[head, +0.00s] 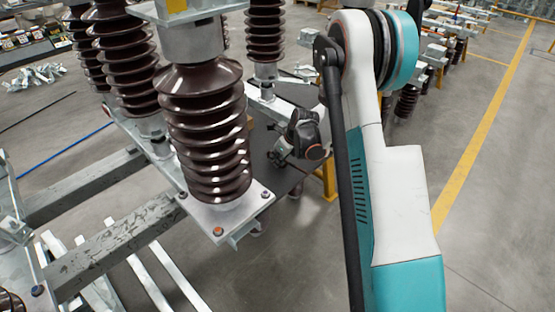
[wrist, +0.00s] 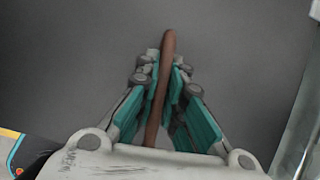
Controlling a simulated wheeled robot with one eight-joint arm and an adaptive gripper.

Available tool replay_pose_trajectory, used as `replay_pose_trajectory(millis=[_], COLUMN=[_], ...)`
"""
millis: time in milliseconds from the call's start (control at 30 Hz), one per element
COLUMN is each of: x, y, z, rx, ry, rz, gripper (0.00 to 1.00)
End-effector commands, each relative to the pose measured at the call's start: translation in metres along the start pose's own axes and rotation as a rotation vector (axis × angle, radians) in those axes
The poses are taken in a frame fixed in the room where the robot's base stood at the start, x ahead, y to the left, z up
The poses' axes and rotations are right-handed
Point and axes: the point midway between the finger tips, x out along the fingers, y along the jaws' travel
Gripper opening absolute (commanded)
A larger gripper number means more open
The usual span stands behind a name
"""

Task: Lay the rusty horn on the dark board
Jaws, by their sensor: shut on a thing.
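My gripper (wrist: 164,82) is shut on the rusty horn (wrist: 167,50), a slim brown rod held between the teal fingers. The horn's upper end sticks out past the fingertips in the wrist view, and its lower end runs back toward the palm. The dark board (head: 258,138) shows in the head view behind the front brown insulator, partly hidden by it and by my arm. A plain dark grey surface (wrist: 75,65) fills most of the wrist view beneath the horn. I cannot tell whether the horn touches it.
Tall brown ribbed insulators (head: 205,130) on a galvanized steel frame (head: 110,235) stand left of my arm. A pale metal piece (wrist: 303,125) borders the wrist view at right. A yellow stand (head: 327,182) is beside the board. Open floor (head: 490,225) lies at right.

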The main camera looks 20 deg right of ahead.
Motion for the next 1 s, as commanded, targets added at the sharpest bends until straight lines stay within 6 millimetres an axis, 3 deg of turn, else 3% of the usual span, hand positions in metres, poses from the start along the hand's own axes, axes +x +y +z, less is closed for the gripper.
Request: replay_pose_trajectory(millis=[67, 100, 167, 600, 767, 1000], x=[0.003, 0.002, 0.002, -0.004, -0.029, -0.08], y=[0.0, 0.0, 0.0, 0.0, 0.0, 0.0], z=[-0.001, -0.001, -0.001, 0.001, 0.001, 0.001], rx=[0.0, 0.0, 0.0, 0.0, 0.002, 0.002], ry=[0.0, 0.0, 0.0, 0.0, 0.0, -0.001], rz=[0.0, 0.0, 0.0, 0.0, 0.0, 0.0], gripper=[0.0, 0.16, 0.29, 0.29, 0.29, 0.29])
